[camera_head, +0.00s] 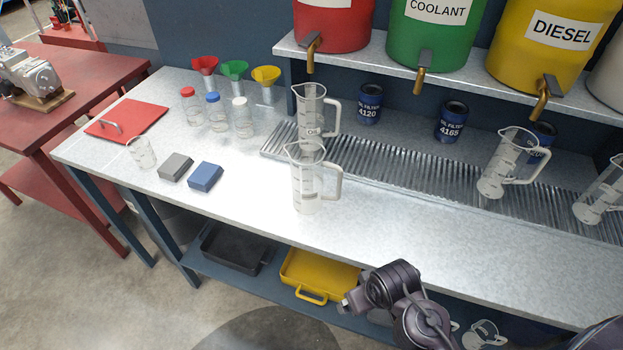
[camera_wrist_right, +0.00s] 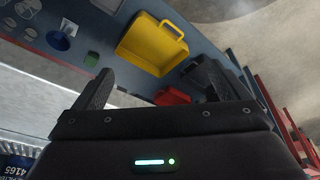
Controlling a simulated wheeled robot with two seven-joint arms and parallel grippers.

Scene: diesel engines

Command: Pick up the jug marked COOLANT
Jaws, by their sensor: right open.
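Several clear measuring jugs with handles stand upright. One jug (camera_head: 316,187) is on the bench front, with a label I cannot read. Another jug (camera_head: 309,112) stands behind it at the drip grate, with a small label that looks like "OIL". Two more jugs (camera_head: 502,168) (camera_head: 598,200) stand on the grate to the right, their labels not readable. The word COOLANT reads clearly only on a green drum (camera_head: 432,38). My right gripper is low in front of the bench, apart from the jugs; its open, empty jaws show in the right wrist view (camera_wrist_right: 160,90). My left gripper is out of sight.
Blue oil filters (camera_head: 369,104) stand behind the ribbed grate (camera_head: 400,174). Funnels, capped bottles, a beaker (camera_head: 141,153) and two small blocks (camera_head: 205,177) are at left. A yellow tray (camera_head: 318,272) lies on the lower shelf. The right front benchtop is clear.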

